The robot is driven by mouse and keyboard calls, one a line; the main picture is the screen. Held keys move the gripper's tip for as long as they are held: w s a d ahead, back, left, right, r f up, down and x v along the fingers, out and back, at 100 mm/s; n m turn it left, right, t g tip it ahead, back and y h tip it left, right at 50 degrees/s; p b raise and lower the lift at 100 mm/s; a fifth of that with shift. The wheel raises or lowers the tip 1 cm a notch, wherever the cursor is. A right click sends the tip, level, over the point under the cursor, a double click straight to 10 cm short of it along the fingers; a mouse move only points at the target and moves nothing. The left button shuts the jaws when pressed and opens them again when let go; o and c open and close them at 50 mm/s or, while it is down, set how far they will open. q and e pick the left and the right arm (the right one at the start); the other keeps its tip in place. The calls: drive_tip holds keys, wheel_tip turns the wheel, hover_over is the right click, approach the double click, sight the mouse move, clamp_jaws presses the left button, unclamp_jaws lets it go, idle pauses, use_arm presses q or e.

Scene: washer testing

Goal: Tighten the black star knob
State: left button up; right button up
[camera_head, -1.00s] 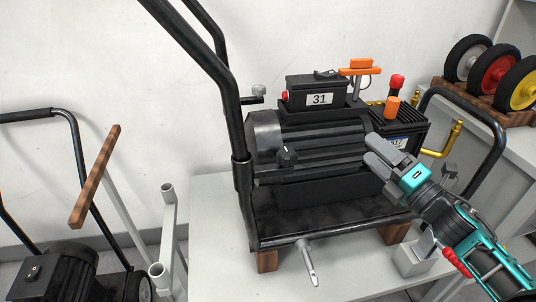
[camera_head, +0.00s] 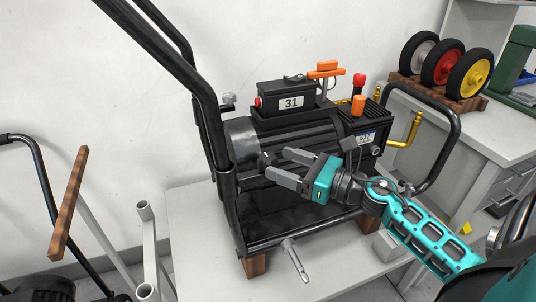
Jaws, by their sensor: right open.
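The black star knob (camera_head: 264,158) sits on the near side of the black motor unit (camera_head: 243,140), which carries the number 31. It is small and dark here, so its outline is hard to make out. My right gripper (camera_head: 276,163) is open and reaches in from the right, with its two grey fingers pointing left toward the knob. The fingertips are at or just short of the knob; I cannot tell whether they touch it. Nothing shows between the fingers. My left gripper is not in view.
The black tubular frame (camera_head: 222,182) rises left of the knob, and another bar (camera_head: 452,135) loops at the right. Orange and red caps (camera_head: 358,104) and a brass pipe (camera_head: 410,132) stand behind my gripper. The pale table (camera_head: 190,215) has bare room at left.

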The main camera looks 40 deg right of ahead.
sight(268, 156)
drive_tip(key=shift+p+x, duration=0.35)
drive_tip(key=shift+x, duration=1.95)
drive_tip(key=shift+c, duration=0.4)
drive_tip(key=c, duration=0.9)
